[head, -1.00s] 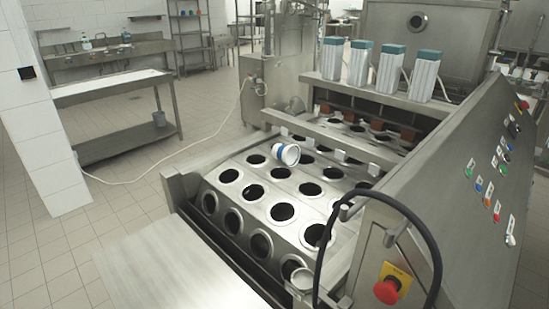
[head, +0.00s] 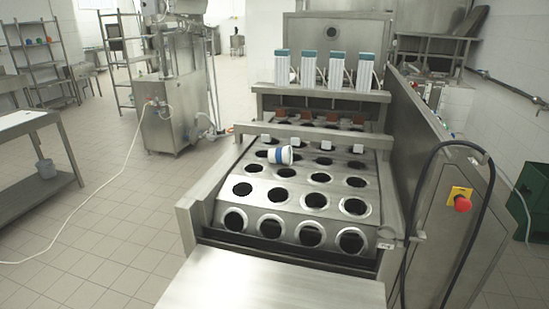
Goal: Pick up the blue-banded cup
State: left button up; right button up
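The white cup with a blue band (head: 281,155) lies on its side on the metal plate with round holes (head: 262,189) of the filling machine. It is near the upper rows of holes, just in front of the crossbar, with its wide end turned to the right. Neither of my grippers shows in the head view.
A bare metal shelf (head: 270,281) juts out at the machine's front. A black hose (head: 487,200) loops at the right, near a red emergency button (head: 462,203). A crossbar (head: 310,135) spans the plate behind the cup. The tiled floor (head: 100,240) at the left is mostly clear.

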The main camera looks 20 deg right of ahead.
aim_at(280, 156)
jog(key=i+j+z, duration=0.1)
jog(key=j, duration=0.35)
jog(key=i+j+z, duration=0.15)
jog(key=j, duration=0.3)
jog(key=i+j+z, duration=0.1)
jog(key=j, duration=0.4)
jog(key=i+j+z, duration=0.15)
jog(key=j, duration=0.35)
jog(key=i+j+z, duration=0.1)
jog(key=j, duration=0.4)
jog(key=i+j+z, duration=0.2)
jog(key=i+j, duration=0.25)
jog(key=i+j+z, duration=0.15)
jog(key=j, duration=0.25)
jog(key=i+j+z, duration=0.1)
jog(key=j, duration=0.25)
jog(key=i+j+z, duration=0.1)
jog(key=i+j, duration=0.2)
jog(key=i+j+z, duration=0.1)
jog(key=j, duration=0.3)
jog(key=i+j+z, duration=0.15)
jog(key=j, duration=0.2)
